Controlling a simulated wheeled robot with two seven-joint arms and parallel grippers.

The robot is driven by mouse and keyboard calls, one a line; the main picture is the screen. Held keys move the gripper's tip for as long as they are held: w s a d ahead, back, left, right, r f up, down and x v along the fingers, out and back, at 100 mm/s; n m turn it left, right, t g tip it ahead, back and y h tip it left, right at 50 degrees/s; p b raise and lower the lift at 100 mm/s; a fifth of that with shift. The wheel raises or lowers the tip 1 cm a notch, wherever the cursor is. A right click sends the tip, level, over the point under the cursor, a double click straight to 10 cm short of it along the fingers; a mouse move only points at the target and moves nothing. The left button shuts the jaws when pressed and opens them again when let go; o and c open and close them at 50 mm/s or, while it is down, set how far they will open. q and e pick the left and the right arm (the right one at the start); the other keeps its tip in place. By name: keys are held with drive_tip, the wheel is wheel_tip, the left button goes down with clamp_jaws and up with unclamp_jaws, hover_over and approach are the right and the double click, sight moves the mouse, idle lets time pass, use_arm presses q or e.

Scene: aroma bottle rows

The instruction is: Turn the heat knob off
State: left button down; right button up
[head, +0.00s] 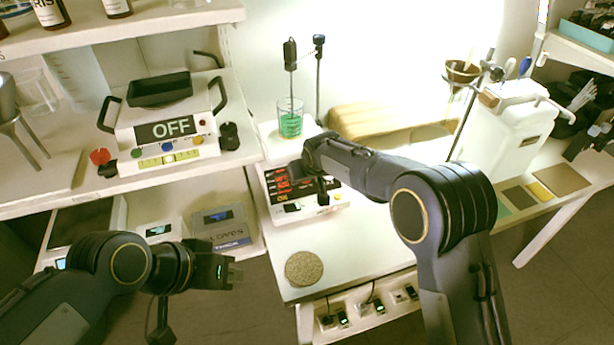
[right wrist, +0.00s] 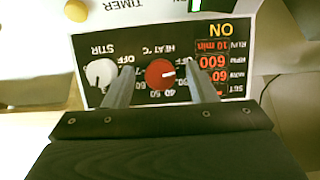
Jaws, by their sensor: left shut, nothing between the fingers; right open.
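The hot-plate stirrer's black control panel (head: 288,186) faces me in the head view, with a beaker of green liquid (head: 290,118) above it. The right wrist view shows the panel upside down. The red heat knob (right wrist: 160,74) sits there between the open fingers of my right gripper (right wrist: 160,90), with gaps on both sides. A pale mark on it points right, toward the side with the OFF print. The display (right wrist: 212,62) reads ON, with 600 and 60 lit. My left gripper (head: 232,272) is shut and empty, low and left of the bench.
The white stir knob (right wrist: 100,73) is just outside the left finger in the right wrist view. Another device showing OFF (head: 166,128) stands on the left shelf. A round cork mat (head: 304,268) lies in front of the stirrer. A white jerrycan (head: 510,125) stands right.

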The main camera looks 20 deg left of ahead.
drive_tip(key=v, duration=0.7)
drive_tip(key=shift+s+d+r+b, duration=0.15)
drive_tip(key=shift+s+r+b, duration=0.05)
drive_tip(key=shift+r+b, duration=0.1)
drive_tip(key=s+d+r+m+p, duration=0.15)
drive_tip(key=s+d+r, duration=0.25)
drive_tip(key=d, duration=0.5)
drive_tip(key=s+d+r+m, duration=0.2)
drive_tip(key=s+d+r, duration=0.15)
drive_tip(key=d, duration=0.55)
drive_tip(key=s+d+r+m+p, duration=0.1)
drive_tip(key=s+d+r, duration=0.25)
drive_tip(key=d, duration=0.55)
drive_tip(key=s+d+f+m+p, duration=0.1)
drive_tip(key=s+d, duration=0.3)
drive_tip(key=s, duration=0.6)
drive_tip(key=s+d+f+m, duration=0.1)
drive_tip(key=s+d+m, duration=0.2)
drive_tip(key=s, duration=0.8)
drive_tip(key=shift+s+d+f+p, duration=0.3)
drive_tip(key=shift+d+p, duration=0.1)
drive_tip(key=shift+d, duration=0.4)
